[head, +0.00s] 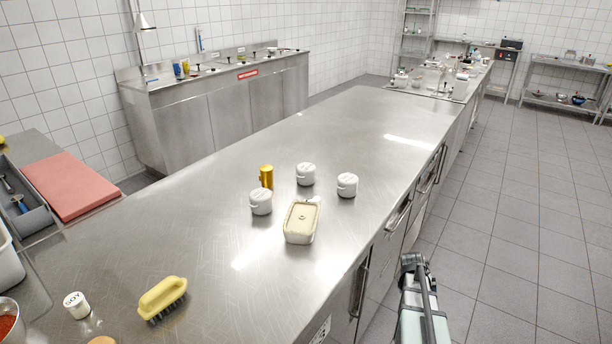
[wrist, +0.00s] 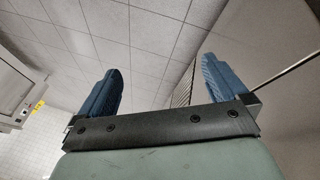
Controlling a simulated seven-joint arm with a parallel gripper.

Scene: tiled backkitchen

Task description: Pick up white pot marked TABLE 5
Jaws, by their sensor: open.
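Three small white lidded pots stand upright on the steel counter in the head view: a left one (head: 261,202), a back one (head: 306,174) and a right one (head: 347,186). No TABLE 5 marking is legible on any of them, so I cannot tell which bears it. My gripper (wrist: 160,65) shows in the wrist view with its two blue fingers wide apart and nothing between them. In the head view part of my arm is at the lower right, beside the counter and away from the pots.
A gold cylinder (head: 266,176) stands close behind the left pot. A rectangular dish with a beige lid (head: 301,222) sits in front of the pots. A yellow brush (head: 162,297) and a SOY jar (head: 76,305) are at the near left. The counter (head: 390,125) beyond the pots is clear.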

